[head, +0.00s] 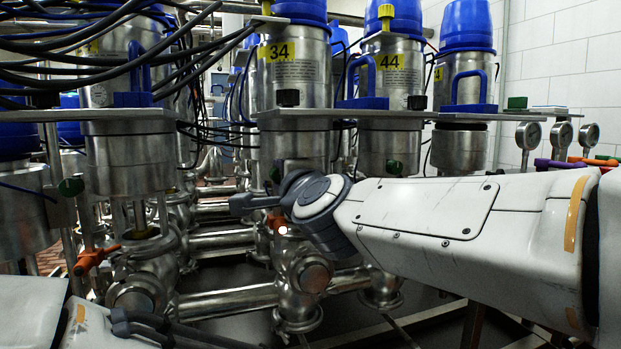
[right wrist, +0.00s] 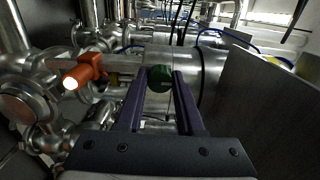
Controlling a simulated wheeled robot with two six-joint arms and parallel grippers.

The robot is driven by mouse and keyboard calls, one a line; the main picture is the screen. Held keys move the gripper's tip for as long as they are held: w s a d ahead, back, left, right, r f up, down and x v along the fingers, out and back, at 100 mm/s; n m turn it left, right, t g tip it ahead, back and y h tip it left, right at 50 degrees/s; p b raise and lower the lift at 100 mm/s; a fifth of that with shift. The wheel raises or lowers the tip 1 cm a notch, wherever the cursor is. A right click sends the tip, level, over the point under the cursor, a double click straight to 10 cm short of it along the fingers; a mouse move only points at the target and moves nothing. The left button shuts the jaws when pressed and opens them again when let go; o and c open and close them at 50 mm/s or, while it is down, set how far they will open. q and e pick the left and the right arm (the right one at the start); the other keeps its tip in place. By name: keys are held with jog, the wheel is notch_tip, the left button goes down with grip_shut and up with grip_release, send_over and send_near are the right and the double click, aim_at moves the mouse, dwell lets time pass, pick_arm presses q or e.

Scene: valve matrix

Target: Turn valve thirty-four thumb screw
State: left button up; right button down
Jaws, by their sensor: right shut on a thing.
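Valve thirty-four (head: 292,72) is a steel cylinder with a blue cap and a yellow "34" label, in the middle of the head view. A green thumb screw (head: 275,175) shows low on its steel body. In the right wrist view the green thumb screw (right wrist: 160,78) sits between the fingertips of my right gripper (right wrist: 158,80), which is shut on it. In the head view my right gripper (head: 284,182) reaches in from the right, its fingers partly hidden by its wrist. My left gripper (head: 150,328) is low at the bottom left, dark and partly cut off; its jaws are unclear.
An orange handle (head: 278,222) is just below my right gripper; it also shows in the wrist view (right wrist: 88,70). Valve forty-four (head: 392,75) stands to the right. Black cables (head: 110,50) hang at upper left. Steel pipes (head: 225,300) run below. Gauges (head: 560,134) stand at far right.

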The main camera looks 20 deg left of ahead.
jog(key=shift+f, duration=0.1)
jog(key=c, duration=0.5)
grip_release()
jog(key=p+v, duration=0.1)
jog(key=v, duration=0.9)
jog(key=shift+s+d+p, duration=0.2)
jog(key=shift+p, duration=0.15)
